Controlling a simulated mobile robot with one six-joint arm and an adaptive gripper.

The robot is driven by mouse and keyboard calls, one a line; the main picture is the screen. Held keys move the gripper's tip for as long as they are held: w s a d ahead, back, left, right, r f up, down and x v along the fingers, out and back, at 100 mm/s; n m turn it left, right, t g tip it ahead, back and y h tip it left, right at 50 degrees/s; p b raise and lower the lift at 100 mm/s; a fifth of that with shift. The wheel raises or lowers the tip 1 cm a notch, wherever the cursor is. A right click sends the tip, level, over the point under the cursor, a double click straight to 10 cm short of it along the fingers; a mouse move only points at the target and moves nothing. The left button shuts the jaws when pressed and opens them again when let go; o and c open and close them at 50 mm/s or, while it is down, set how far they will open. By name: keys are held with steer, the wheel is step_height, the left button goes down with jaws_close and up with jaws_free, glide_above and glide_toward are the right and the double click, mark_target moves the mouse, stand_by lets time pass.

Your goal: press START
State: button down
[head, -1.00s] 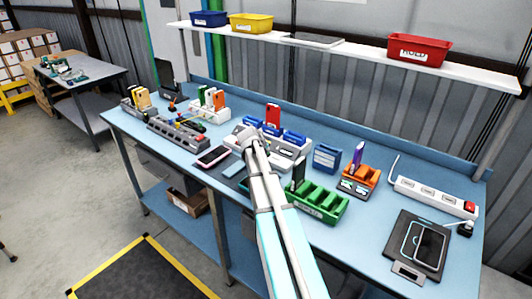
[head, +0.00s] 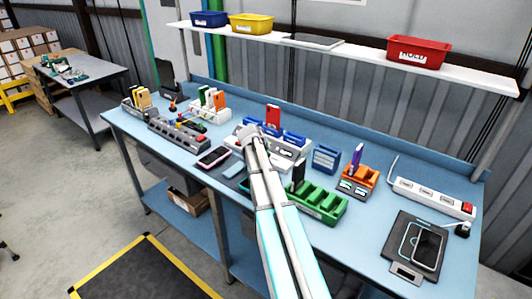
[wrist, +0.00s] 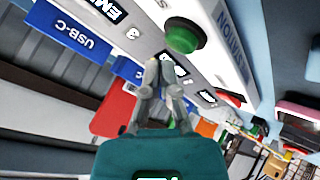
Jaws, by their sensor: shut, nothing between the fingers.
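A round green button (wrist: 182,36) sits on the pale face of a station in the wrist view; I cannot read a START label on it. My gripper (wrist: 166,64) is shut and empty, its tips just below the green button in the picture; a touch cannot be made out. A red button (wrist: 230,98) is farther along the same face. In the head view my gripper (head: 247,134) is over the left end of the grey station (head: 290,152) with blue slots, and my arm hides part of it.
A red phone (head: 273,117) stands in the station. A dark phone (head: 213,157) lies to its left, a green rack (head: 322,204) to its right. A power strip (head: 432,197) with a red switch is at the right. A shelf (head: 350,57) runs above.

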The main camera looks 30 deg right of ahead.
steer(key=shift+r, duration=0.1)
steer(key=shift+r+p, duration=2.45)
steer(key=shift+p, duration=0.05)
steer(key=s+a+f+y, duration=0.1)
steer(key=s+a, duration=0.2)
steer(key=a, duration=0.4)
steer(key=s+a+f+g+y, duration=0.1)
steer(key=s+a, duration=0.2)
steer(key=a, duration=0.3)
steer(key=s+a+f+y, duration=0.2)
steer(key=s+a, duration=0.2)
steer(key=a, duration=0.3)
steer(key=shift+a+f+n+g, duration=0.1)
steer(key=shift+a+n+g, duration=0.2)
steer(key=shift+n+g, duration=0.1)
steer(key=s+a+f+n+g+y, duration=0.1)
steer(key=s+a+n+g+y, duration=0.1)
steer(key=s+a, duration=1.2)
steer(key=a+g+y, duration=0.1)
steer(key=a, duration=0.2)
steer(key=shift+f+y, duration=0.3)
steer(key=shift+y, duration=0.1)
steer(key=shift+s+d, duration=0.1)
steer(key=shift+s, duration=0.1)
